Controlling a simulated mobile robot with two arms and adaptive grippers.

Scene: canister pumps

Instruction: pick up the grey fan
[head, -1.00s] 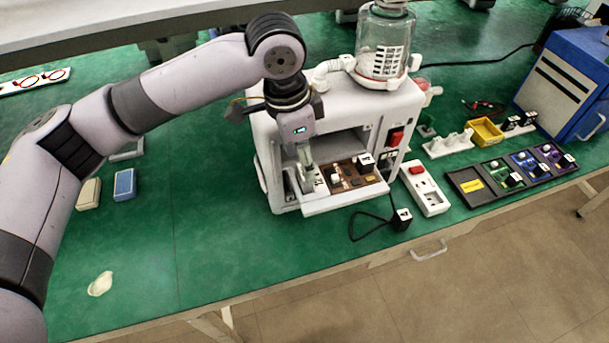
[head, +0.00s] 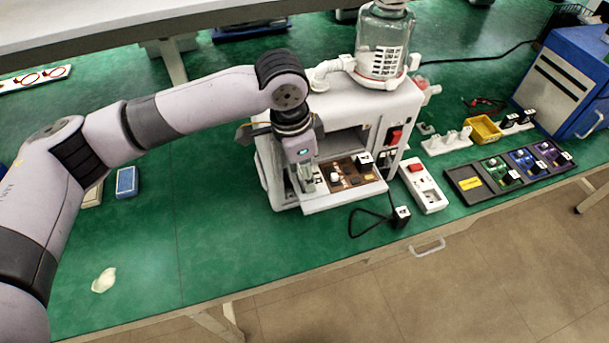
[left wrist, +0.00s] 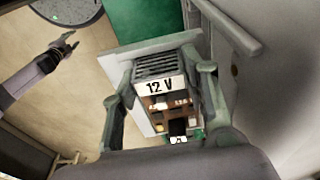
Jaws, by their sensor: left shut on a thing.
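The grey fan (left wrist: 165,68) is a small box with slatted vents and a white "12 V" label, seen in the left wrist view. My left gripper (left wrist: 164,106) is shut on it, with one finger against each side. In the head view my left gripper (head: 308,183) points down into the left part of the open tray (head: 345,199) of the white machine. It hides most of the fan there. I cannot tell whether the fan is clear of the tray. My right gripper (left wrist: 66,44) shows far off in the left wrist view, its fingers apart and empty.
A brown circuit board (head: 350,180) lies in the tray, right of my left gripper. The machine's white housing (head: 340,105) rises close behind. A white power strip (head: 423,186) and a black plug (head: 401,216) are to the right.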

